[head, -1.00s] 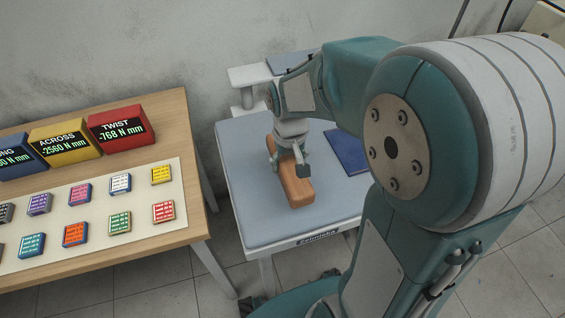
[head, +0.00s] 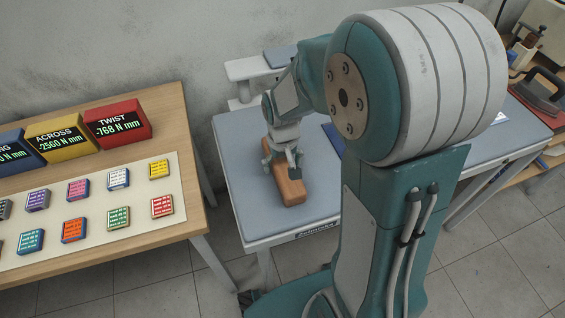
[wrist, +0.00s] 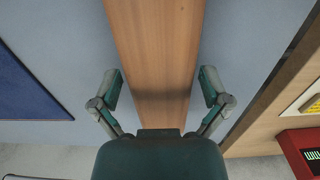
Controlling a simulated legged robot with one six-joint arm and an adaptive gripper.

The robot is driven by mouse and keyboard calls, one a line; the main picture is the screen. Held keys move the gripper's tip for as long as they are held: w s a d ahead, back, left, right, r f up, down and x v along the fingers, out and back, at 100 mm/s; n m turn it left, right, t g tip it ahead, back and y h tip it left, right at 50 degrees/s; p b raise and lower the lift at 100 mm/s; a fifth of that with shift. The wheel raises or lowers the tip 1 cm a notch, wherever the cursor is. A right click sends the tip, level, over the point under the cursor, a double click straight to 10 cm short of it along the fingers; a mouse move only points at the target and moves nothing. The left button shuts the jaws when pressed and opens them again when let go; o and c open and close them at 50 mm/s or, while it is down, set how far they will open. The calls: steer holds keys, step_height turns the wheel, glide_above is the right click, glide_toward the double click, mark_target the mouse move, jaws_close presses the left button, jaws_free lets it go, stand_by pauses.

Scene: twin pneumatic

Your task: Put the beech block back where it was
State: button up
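The beech block (head: 291,190) is a long reddish-brown bar lying on the grey-blue padded table (head: 240,200). In the wrist view the block (wrist: 160,50) runs from the top edge down to between my fingers. My gripper (head: 281,158) is over the block, pointing down, toward the block's far part in the head view. In the wrist view my gripper (wrist: 160,90) is open, one finger on each side of the block. A narrow gap shows between each finger and the block's sides.
A dark blue mat (wrist: 30,80) lies beside the block on the pad, mostly hidden behind my arm in the head view. A wooden table (head: 180,120) at left holds readout boxes (head: 117,122) and several coloured blocks.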

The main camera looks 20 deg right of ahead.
mark_target(283, 163)
steer(key=shift+r, duration=0.1)
step_height(283, 163, up, 11)
steer(key=s+r+t, duration=0.2)
steer(key=s+r, duration=0.1)
steer(key=s, duration=0.4)
steer(key=s+r+t, duration=0.3)
steer(key=s+r, duration=0.1)
steer(key=s, duration=0.3)
steer(key=shift+r+t, duration=0.25)
steer(key=shift+t, duration=0.05)
steer(key=shift+c, duration=0.3)
